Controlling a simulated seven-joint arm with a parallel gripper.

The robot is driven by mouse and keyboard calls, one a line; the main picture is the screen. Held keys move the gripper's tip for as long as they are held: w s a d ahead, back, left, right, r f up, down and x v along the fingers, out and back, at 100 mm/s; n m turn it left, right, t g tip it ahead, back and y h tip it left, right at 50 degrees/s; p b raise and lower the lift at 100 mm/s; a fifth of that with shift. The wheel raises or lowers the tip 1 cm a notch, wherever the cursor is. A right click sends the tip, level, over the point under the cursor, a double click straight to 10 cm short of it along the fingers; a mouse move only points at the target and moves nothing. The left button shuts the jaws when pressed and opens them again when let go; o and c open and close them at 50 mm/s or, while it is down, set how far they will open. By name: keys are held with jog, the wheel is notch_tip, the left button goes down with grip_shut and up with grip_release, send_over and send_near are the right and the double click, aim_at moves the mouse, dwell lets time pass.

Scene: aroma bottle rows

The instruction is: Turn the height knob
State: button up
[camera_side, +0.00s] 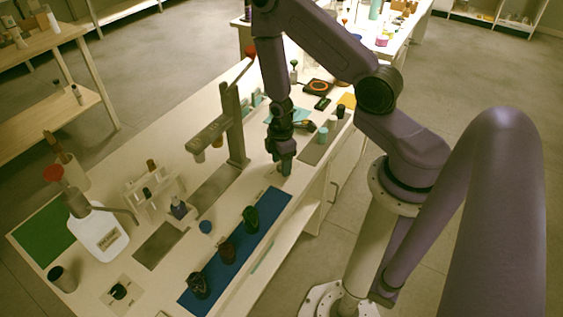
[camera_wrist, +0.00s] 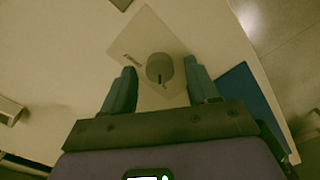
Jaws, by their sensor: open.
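In the wrist view a round grey knob (camera_wrist: 159,70) with a dark mark on its face sits on a pale square plate (camera_wrist: 147,36) that carries a small, unreadable label. I take it to be the height knob. My gripper (camera_wrist: 160,66) is open, with one finger on either side of the knob and a visible gap to each; I cannot tell how far above it the fingertips are. In the side view my gripper (camera_side: 286,168) points down at the bench beyond the end of the blue mat, and the knob is hidden there.
The blue mat (camera_side: 262,226) with several dark bottles lies close by; its edge shows in the wrist view (camera_wrist: 247,92). A grey stand (camera_side: 236,135) with an overhanging arm rises left of my gripper. Small bottles (camera_side: 323,134) stand to its right.

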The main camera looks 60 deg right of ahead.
jog(key=shift+f, duration=0.2)
jog(key=c, duration=1)
jog(key=shift+c, duration=0.2)
